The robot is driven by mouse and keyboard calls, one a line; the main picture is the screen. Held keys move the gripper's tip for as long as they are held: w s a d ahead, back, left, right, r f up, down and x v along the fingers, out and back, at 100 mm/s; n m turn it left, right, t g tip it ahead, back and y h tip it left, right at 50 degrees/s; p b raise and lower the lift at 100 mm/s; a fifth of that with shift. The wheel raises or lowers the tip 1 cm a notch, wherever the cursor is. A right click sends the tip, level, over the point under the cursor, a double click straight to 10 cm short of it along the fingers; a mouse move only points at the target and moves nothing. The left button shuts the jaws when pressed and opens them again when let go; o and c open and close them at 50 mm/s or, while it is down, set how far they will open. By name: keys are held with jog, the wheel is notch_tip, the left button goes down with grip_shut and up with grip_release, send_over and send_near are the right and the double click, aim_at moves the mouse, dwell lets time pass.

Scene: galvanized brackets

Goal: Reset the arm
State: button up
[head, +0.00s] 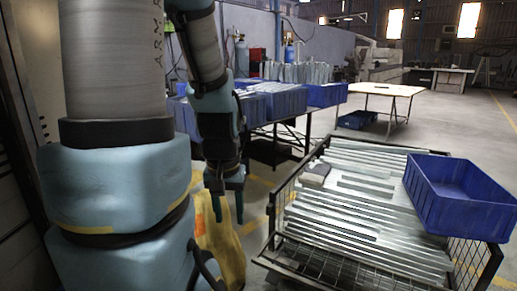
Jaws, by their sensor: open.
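My gripper (228,207) hangs pointing down in the head view, left of the wire cage trolley. Its two dark fingers are apart, with nothing visible between them. My arm comes down from the upper left, with its large links filling the left side of the view. The gripper is over the floor, apart from the trolley, and a yellow object (222,250) shows behind and below it.
Blue bins of brackets stand on tables behind. A light-topped table (388,89) stands farther back. Floor at the right is clear.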

notch_tip(320, 180, up, 16)
jog(key=p, duration=1.3)
jog(key=shift+f, duration=0.25)
